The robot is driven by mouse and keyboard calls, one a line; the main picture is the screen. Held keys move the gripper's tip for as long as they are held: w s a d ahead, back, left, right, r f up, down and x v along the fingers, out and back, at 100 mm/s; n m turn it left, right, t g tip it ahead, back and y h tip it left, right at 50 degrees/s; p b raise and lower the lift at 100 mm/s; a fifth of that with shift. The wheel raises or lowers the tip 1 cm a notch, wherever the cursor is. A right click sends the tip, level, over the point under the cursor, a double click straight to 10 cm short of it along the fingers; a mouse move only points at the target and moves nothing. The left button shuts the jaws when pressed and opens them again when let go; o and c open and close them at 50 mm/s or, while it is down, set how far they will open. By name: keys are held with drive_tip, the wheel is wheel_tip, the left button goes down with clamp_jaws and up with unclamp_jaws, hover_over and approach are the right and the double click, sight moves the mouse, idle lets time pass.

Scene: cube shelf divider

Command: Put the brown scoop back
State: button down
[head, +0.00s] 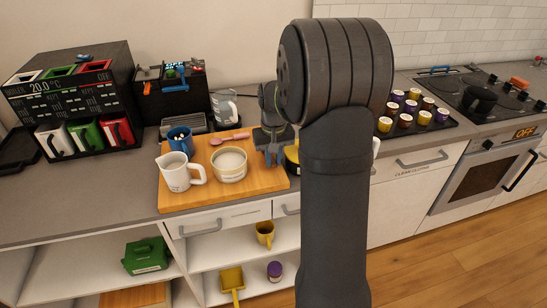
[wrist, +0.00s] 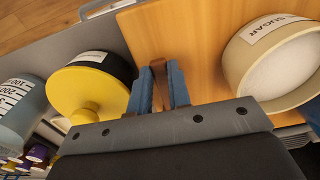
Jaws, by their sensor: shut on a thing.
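My gripper (head: 272,156) is low over the right part of the wooden board, with its fingers pointing down. In the wrist view its two blue fingers (wrist: 161,68) are shut on a narrow brown piece, the brown scoop (wrist: 159,90). Most of the scoop is hidden, and I cannot make it out in the head view. An open cream jar labelled SUGAR (wrist: 283,65), with white contents, stands on the board to the right of the fingers in the wrist view. It is left of my gripper in the head view (head: 229,170).
A black jar with a yellow lid (wrist: 90,92) is close left of the fingers in the wrist view. A white jug (head: 176,174), a blue container (head: 181,140) and a pink spoon (head: 221,149) are on the board (head: 215,195). My arm hides the counter behind it.

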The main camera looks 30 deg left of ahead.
drive_tip(key=shift+f, duration=0.1)
drive_tip(key=c, duration=1.3)
unclamp_jaws()
drive_tip(key=shift+c, duration=0.2)
wheel_tip(320, 180, up, 12)
drive_tip(key=shift+r, duration=0.2)
drive_tip(key=shift+s+d, duration=0.1)
